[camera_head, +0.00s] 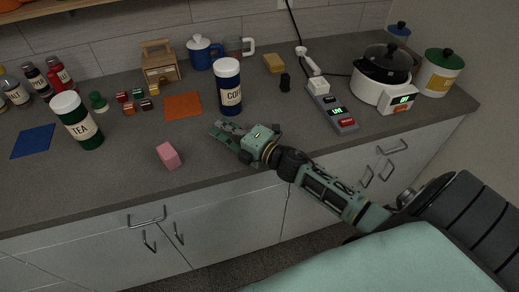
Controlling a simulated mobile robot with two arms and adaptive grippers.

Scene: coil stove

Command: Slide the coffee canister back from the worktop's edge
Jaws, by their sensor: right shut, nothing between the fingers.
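The coffee canister (229,92) is dark blue with a white lid and a cream label. It stands upright on the grey worktop (215,164), back from the front edge and to the right of a flat orange mat (183,106). My right gripper (218,128) is shut and empty, low over the worktop just in front of the canister. Its fingers point left. I cannot tell whether it touches the canister. My left gripper is not in view.
A pink block (168,156) sits near the front edge, left of my right gripper. A tea canister (77,120) stands further left beside a blue mat (33,141).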

